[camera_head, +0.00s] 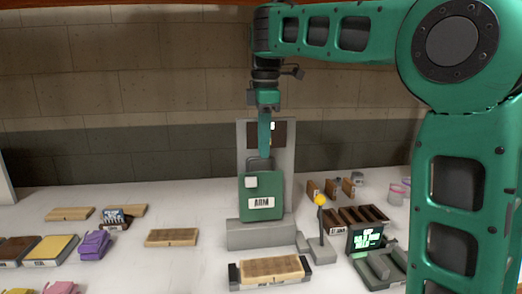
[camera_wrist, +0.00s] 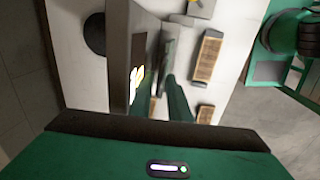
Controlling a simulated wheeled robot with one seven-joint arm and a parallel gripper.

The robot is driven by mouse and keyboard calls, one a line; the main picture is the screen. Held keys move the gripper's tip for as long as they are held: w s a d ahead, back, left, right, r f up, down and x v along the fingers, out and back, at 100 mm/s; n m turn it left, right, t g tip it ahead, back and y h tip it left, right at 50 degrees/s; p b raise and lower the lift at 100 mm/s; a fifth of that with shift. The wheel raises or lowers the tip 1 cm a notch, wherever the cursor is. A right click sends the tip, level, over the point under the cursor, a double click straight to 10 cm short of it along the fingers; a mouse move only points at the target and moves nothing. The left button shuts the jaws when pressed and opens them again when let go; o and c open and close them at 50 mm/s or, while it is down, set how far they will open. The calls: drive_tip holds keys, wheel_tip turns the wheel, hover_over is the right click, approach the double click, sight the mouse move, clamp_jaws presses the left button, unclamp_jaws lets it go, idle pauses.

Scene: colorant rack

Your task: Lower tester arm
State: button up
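The tester stands at the middle of the table, with a grey upright back (camera_head: 287,160) on a grey base (camera_head: 262,235). Its green arm plate, labelled "ARM" (camera_head: 262,187), is upright in front of the back. My gripper (camera_head: 265,155) points down at the plate's top edge, with its fingertips partly hidden there. In the wrist view, my green fingers (camera_wrist: 170,82) reach toward a thin grey part (camera_wrist: 168,50) beside the tester's back (camera_wrist: 118,50).
A lever with a yellow knob (camera_head: 320,200) stands right of the tester, near a small lit screen (camera_head: 368,240) and a dark slotted rack (camera_head: 355,217). A wooden block in a tray (camera_head: 270,270) lies in front. Wooden, yellow and purple pieces (camera_head: 94,244) lie left.

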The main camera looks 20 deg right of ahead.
drive_tip(key=shift+f, duration=0.65)
clamp_jaws()
drive_tip(key=shift+w, duration=0.1)
idle(1.2)
